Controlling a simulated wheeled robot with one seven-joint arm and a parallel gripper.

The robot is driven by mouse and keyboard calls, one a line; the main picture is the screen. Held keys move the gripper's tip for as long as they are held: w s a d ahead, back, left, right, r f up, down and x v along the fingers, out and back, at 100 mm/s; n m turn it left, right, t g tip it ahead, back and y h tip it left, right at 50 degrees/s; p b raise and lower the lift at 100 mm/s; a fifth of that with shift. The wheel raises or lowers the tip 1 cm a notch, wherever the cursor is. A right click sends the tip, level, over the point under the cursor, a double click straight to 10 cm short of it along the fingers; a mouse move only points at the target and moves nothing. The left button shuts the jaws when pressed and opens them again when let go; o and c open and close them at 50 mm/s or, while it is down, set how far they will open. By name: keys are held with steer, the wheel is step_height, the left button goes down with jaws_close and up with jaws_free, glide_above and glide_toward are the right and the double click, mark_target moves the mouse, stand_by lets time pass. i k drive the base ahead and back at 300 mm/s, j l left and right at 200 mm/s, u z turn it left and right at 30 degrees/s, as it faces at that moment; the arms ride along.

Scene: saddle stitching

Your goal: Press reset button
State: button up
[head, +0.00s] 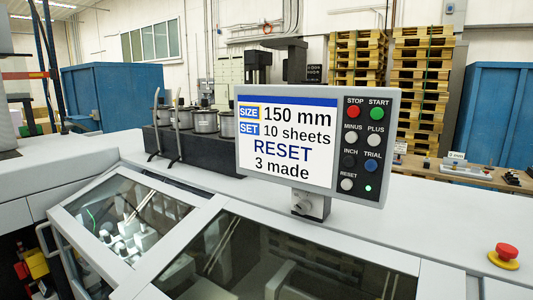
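The control panel (393,95) stands upright on a short grey post above the machine. Its reset button (347,184) is a round whitish button at the lower left of the button columns, under the label RESET. The panel's screen (290,172) reads SIZE 150 mm, SET 10 sheets, RESET, 3 made. A small lit green lamp (368,188) is just right of the reset button. I cannot make out my gripper in the head view, and nothing covers the reset button.
Above reset are the dark inch button (348,161) and blue trial button (371,165). Red stop (352,111) and green start (376,113) are at the top. A red emergency knob (507,251) sits at lower right. Glass covers (260,262) lie below; space before the panel is clear.

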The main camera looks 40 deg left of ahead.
mark_target(346, 184)
steer(key=u, duration=1.1)
